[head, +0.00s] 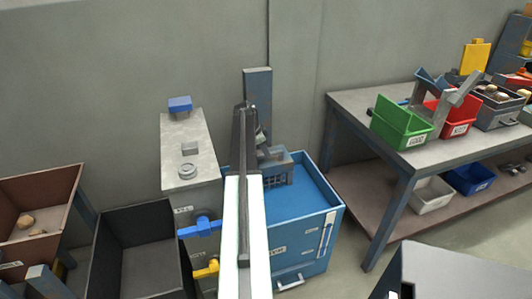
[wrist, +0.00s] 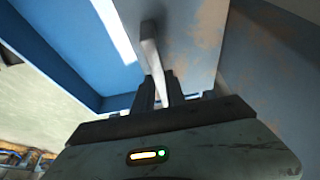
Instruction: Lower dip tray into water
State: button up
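The blue tank (head: 326,212) stands at centre, with blue liquid inside its rim. The grey dip tray (head: 281,168), with a slotted front, is at the tank's back left, near the rim. I cannot tell whether it touches the water. A grey post (head: 257,84) rises behind it. My arm reaches over the tank's left side and hides part of the tray and post. In the wrist view, my gripper (wrist: 160,90) has its fingers close on both sides of a pale grey handle (wrist: 150,50), in front of a worn grey plate.
A grey cabinet (head: 190,150) with a blue block on top and a dark open bin (head: 137,250) stand to the left, with blue and yellow taps near the cabinet. A workbench (head: 352,101) with green and red bins stands right. Floor shows between tank and bench.

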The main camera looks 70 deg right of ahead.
jog(key=o, duration=0.4)
jog(key=p+v, duration=0.7)
jog(key=v, duration=0.1)
jog(key=shift+s+p, duration=0.1)
jog(key=shift+p, duration=0.2)
jog(key=shift+f, duration=0.15)
